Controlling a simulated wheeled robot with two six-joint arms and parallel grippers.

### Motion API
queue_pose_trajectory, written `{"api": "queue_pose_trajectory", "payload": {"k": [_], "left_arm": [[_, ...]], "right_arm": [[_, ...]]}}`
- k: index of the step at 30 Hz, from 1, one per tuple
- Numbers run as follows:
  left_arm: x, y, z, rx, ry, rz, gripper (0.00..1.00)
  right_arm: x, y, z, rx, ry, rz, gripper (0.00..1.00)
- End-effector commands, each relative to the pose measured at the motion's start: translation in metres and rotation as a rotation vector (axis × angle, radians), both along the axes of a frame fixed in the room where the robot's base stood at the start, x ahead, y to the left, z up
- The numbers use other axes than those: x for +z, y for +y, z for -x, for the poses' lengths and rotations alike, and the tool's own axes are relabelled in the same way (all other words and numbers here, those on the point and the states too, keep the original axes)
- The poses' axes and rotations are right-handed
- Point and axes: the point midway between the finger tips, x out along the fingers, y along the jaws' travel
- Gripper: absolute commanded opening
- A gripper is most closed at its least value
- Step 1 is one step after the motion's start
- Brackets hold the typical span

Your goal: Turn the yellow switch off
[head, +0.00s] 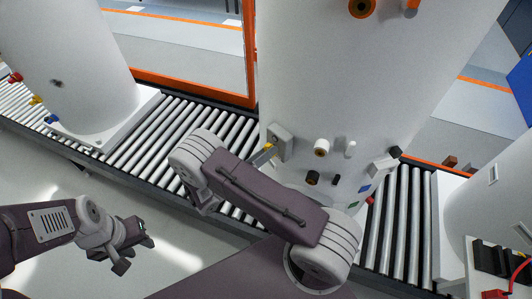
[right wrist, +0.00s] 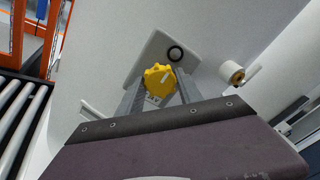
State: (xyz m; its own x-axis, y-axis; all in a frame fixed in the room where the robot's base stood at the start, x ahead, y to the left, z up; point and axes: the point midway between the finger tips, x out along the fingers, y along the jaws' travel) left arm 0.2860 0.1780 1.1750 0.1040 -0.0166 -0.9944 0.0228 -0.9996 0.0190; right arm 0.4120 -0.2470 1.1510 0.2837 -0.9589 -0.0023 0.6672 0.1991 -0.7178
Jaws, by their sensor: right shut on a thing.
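The yellow switch (right wrist: 158,80) is a ridged round knob with a pale mark on its face. It sits on a light square plate (right wrist: 157,47) on the white tank (head: 340,80). My right gripper (right wrist: 161,77) is shut on the switch, one finger on each side. In the head view only a bit of yellow (head: 266,149) shows beside the plate, and my right arm hides most of that gripper. My left gripper (head: 136,254) is open and empty at the lower left, away from the tank.
Several fittings, such as a pale one with a brown centre (head: 321,147), stick out of the tank nearby. A roller conveyor (head: 150,135) runs beneath the tanks. Another white tank (head: 70,70) stands at left.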

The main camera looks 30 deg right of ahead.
Motion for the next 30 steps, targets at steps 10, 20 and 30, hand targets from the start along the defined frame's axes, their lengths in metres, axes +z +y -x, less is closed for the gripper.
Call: {"api": "queue_pose_trajectory", "payload": {"k": [10,20,30], "left_arm": [[0.0,0.0,0.0,0.0,0.0,0.0,0.36],[-0.017,0.0,0.0,0.0,0.0,0.0,0.36],[-0.043,0.0,0.0,0.0,0.0,0.0,0.36]], "right_arm": [[0.002,0.0,-0.001,0.002,-0.003,0.004,0.64],[-0.004,0.023,0.005,0.006,-0.006,0.002,0.64],[-0.002,0.083,0.023,0.004,-0.004,0.003,0.64]]}}
